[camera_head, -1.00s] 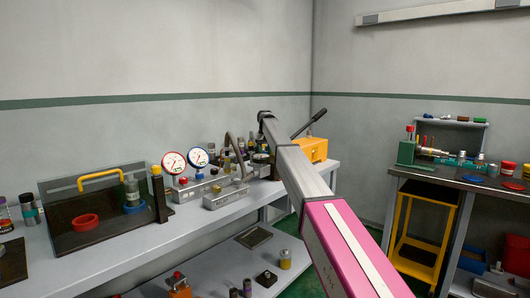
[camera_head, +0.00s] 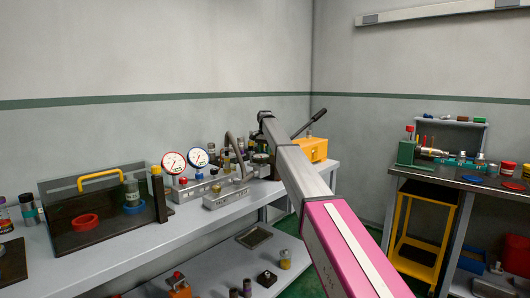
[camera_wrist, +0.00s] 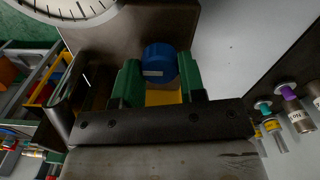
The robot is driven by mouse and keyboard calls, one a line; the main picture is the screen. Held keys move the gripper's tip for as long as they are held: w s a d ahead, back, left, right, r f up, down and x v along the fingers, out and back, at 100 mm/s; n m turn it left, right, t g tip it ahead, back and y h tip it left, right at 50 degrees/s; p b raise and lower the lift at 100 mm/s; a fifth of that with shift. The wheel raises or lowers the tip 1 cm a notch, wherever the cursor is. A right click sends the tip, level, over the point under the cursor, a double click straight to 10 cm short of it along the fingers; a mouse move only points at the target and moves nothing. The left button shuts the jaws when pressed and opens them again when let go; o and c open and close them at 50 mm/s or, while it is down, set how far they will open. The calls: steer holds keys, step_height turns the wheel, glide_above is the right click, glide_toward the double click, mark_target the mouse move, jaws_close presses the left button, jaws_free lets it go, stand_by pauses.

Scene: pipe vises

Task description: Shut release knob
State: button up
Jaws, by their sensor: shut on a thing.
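In the wrist view, a blue round knob (camera_wrist: 160,58) with a small pale label sits between the green fingertips of my gripper (camera_wrist: 161,76). The fingers are shut on it, one at each side. Behind the knob is a dark brown panel, and a yellow surface shows just below the knob. My fingertips and the blue knob cannot be made out there.
A large white dial (camera_wrist: 70,8) is near the gripper's upper left in the wrist view. Small labelled bottles (camera_wrist: 292,100) stand at the right. On the left bench (camera_head: 190,228) are two gauges (camera_head: 173,163) and a dark tray (camera_head: 60,232). A second bench (camera_head: 445,180) stands at the right.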

mark_target(265, 152)
stand_by(0.3)
steer(key=o, duration=0.9)
steer(key=shift+r, duration=0.1)
step_height(265, 152, up, 11)
steer(key=shift+f, duration=0.15)
